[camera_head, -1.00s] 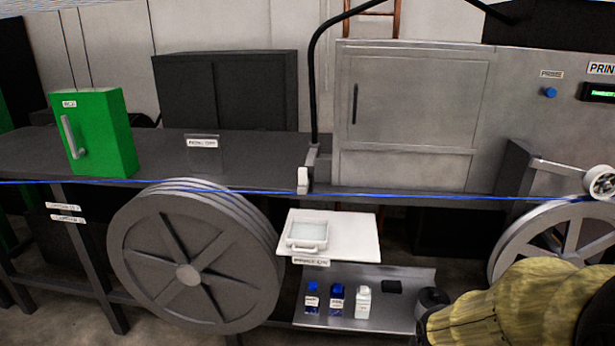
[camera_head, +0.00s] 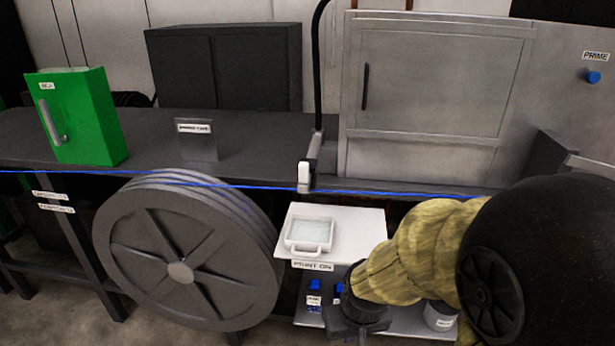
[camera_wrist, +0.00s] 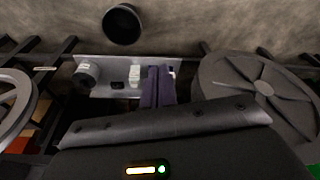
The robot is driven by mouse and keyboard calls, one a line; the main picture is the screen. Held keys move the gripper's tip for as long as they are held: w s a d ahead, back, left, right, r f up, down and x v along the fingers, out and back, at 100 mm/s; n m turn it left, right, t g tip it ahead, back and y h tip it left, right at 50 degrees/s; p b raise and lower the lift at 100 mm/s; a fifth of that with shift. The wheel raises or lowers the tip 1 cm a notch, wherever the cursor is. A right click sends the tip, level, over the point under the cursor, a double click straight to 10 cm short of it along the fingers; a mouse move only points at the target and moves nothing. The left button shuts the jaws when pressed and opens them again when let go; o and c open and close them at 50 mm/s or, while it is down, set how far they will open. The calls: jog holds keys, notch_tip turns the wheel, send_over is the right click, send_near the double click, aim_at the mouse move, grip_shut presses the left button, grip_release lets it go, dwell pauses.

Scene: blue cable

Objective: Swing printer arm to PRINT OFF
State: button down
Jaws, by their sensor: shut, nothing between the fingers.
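A thin black curved arm with a small white head (camera_head: 304,174) stands at the bench's front edge, beside the grey cabinet; I take it as the printer arm. Its head meets the blue cable (camera_head: 400,192). Below it, a white shelf (camera_head: 350,225) holds a shallow white tray with a handle (camera_head: 308,236) and carries a PRINT ON label (camera_head: 312,266). My gripper (camera_head: 358,335) is low in front of the bottle shelf, apart from the printer arm. In the wrist view, its purple fingers (camera_wrist: 158,88) are shut and empty. No PRINT OFF label is readable.
A large grey reel (camera_head: 180,272) stands left of the white shelf. Blue-capped bottles (camera_head: 314,296) are on the lower shelf (camera_wrist: 110,65), partly hidden by my arm. A green box (camera_head: 85,120) and a small label stand (camera_head: 196,145) are on the bench. The grey cabinet (camera_head: 430,90) is behind.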

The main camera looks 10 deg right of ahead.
jog(key=shift+s, duration=0.15)
jog(key=w+d+r+t+y+p, duration=0.1)
jog(key=w+d+r+p, duration=0.1)
jog(key=w+r, duration=0.5)
jog(key=w+d+r+m+t+y+p, duration=0.1)
jog(key=w+r+p, duration=0.3)
jog(key=w+r, duration=0.4)
jog(key=w+d+r+m+t+y+p, duration=0.1)
jog(key=w+d+r+y+p, duration=0.1)
jog(key=w+r, duration=0.6)
notch_tip(320, 180, up, 2)
jog(key=shift+d+r+t+p, duration=0.2)
jog(key=shift+d+t+p, duration=0.1)
jog(key=shift+d+p, duration=0.5)
jog(key=w+a+f+p, duration=0.6)
jog(key=a+f, duration=0.1)
jog(key=f, duration=0.1)
